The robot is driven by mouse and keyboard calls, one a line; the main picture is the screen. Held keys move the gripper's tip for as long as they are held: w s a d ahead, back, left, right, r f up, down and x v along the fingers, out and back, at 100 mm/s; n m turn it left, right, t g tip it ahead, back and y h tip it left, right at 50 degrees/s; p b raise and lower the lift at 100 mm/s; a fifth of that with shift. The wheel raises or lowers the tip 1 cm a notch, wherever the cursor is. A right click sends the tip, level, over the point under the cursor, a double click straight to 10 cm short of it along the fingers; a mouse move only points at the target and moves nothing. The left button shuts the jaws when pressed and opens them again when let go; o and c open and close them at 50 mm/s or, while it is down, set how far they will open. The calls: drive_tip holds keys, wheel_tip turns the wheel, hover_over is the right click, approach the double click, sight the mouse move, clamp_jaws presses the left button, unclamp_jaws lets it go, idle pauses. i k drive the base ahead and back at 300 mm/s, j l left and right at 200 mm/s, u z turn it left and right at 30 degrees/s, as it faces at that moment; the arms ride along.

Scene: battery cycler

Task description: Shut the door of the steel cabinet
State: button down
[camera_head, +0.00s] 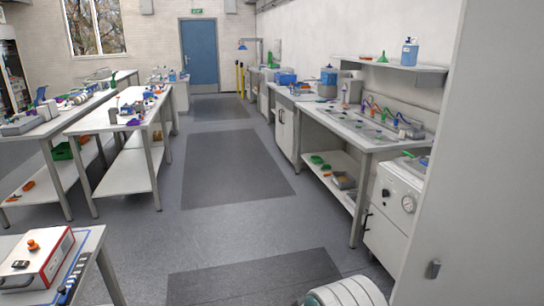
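A large pale grey flat panel (475,170) fills the right edge of the view, very close. A small dark grey fitting (433,270) like a handle or latch sits low on it. The panel may be the steel cabinet's door or side; I cannot tell which, and no cabinet interior shows. A rounded white and grey-green part (342,292) at the bottom edge is probably mine. My gripper is not in view.
A white unit with a gauge (392,215) stands left of the panel, beside a long bench (352,128). White tables (110,122) line the left. A red-and-white box (38,262) sits on a table at lower left. The grey aisle (235,165) is clear to a blue door (200,55).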

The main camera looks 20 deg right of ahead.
sight(479, 213)
drive_tip(key=i+z, duration=0.2)
drive_tip(key=z, duration=0.2)
drive_tip(key=i+j+z, duration=0.15)
drive_tip(key=z, duration=0.25)
drive_tip(key=i+j+z, duration=0.15)
drive_tip(key=z, duration=0.25)
drive_tip(key=i+j+z, duration=0.15)
drive_tip(key=z, duration=0.3)
drive_tip(key=i+j+z, duration=0.15)
drive_tip(key=z, duration=0.25)
drive_tip(key=j+z, duration=0.4)
drive_tip(key=i+j+z, duration=0.15)
drive_tip(key=z, duration=0.25)
drive_tip(key=j+z, duration=0.85)
drive_tip(key=k+j+z, duration=0.1)
drive_tip(key=j+z, duration=0.35)
drive_tip(key=j, duration=0.25)
